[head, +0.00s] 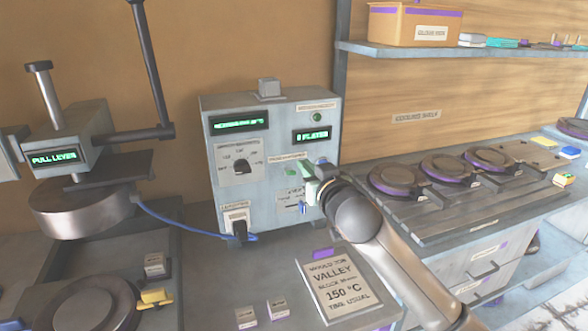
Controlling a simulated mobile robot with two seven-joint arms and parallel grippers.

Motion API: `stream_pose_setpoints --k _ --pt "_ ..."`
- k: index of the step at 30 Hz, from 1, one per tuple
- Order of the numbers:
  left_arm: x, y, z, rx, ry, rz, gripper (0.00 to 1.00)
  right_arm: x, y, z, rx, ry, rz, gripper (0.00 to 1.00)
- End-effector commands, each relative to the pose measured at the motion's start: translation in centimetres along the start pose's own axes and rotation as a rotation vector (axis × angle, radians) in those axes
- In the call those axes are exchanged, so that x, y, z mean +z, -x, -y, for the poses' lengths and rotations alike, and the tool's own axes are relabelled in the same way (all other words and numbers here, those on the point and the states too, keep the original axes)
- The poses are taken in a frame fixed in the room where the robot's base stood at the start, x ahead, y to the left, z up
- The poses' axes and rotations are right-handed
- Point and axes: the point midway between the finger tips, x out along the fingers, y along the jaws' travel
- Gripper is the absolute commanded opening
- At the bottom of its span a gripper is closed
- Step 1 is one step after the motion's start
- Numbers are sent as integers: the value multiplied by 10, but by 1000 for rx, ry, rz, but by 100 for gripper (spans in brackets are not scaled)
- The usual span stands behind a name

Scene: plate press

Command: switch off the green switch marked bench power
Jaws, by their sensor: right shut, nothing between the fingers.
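A grey control box (262,205) stands at the back of the bench, its front facing me. A small green piece (291,173) shows on its front under a label, partly beside my gripper. I take it for the green switch, but its lettering is too small to read and its position is unclear. My right gripper (310,192) is shut and empty, right at the lower right of the box's front. It covers part of the panel, and I cannot tell whether it touches the switch. My left gripper is not in view.
The box also has a dial (241,167), a green lamp (317,117) and a plugged blue cable (180,222). A press (85,208) stands left. A card reading 150 °C (347,283) lies in front. Round plates (398,179) sit on a rack at right.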

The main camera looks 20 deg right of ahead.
Motion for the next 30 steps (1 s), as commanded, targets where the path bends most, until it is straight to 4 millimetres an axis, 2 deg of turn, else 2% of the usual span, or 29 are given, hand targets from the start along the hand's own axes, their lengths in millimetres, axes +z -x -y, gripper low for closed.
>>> stream_pose_setpoints --k 8,28,30 --pt "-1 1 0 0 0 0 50 0 -10 0 1 -1 1 0" --pt "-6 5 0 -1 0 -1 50 -1 -100 0 1 0 1 0" --pt "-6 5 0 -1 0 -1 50 13 -97 0 0 2 6 0"
